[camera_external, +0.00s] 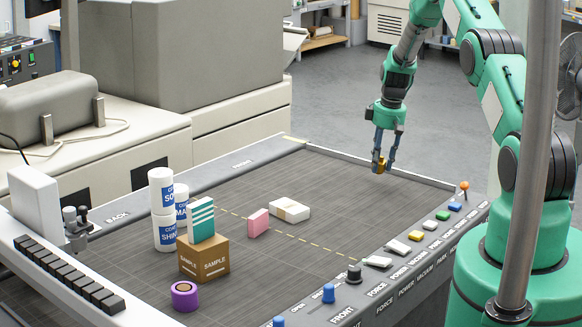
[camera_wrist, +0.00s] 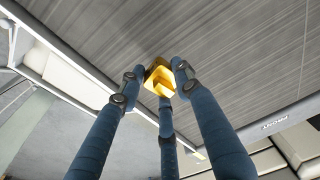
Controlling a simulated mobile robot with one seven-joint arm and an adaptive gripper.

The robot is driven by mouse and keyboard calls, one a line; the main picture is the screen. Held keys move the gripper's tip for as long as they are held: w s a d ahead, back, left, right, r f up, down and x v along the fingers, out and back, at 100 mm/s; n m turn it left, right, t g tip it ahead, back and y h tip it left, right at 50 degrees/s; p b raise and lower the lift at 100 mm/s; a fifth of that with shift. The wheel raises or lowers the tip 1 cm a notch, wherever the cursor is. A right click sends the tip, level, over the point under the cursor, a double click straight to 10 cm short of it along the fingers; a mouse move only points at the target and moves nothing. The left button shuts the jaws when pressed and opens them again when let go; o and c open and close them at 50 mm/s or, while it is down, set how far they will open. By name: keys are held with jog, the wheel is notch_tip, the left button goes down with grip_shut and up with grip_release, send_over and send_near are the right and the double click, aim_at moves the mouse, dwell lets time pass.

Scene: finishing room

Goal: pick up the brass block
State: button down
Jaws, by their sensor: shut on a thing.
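The brass block (camera_external: 377,161) is held between the fingers of my gripper (camera_external: 383,164), near the far right corner of the grey table (camera_external: 330,191). In the wrist view the block (camera_wrist: 160,80) is a shiny gold piece between the tips of three blue fingers of my gripper (camera_wrist: 158,84). The fingers are closed around it, and their tips hide part of its sides. Whether the block touches the table or hangs just above it I cannot tell.
A white box (camera_external: 290,210), a pink block (camera_external: 258,223), a cardboard box (camera_external: 203,258) bearing a teal striped box (camera_external: 201,220), white cans (camera_external: 163,225) and a purple roll (camera_external: 185,296) stand to the left. Coloured buttons (camera_external: 416,235) line the right edge. The table around my gripper is clear.

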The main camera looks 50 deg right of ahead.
jog(key=s+a, duration=0.3)
jog(key=s+a+r+b, duration=0.1)
jog(key=s+a, duration=0.1)
jog(key=s, duration=0.2)
jog(key=s+a+b, duration=0.1)
jog(key=s+a, duration=0.2)
jog(key=s, duration=0.1)
jog(key=shift+s+a+r, duration=0.2)
jog(key=shift+s+a, duration=0.05)
jog(key=shift+a, duration=0.05)
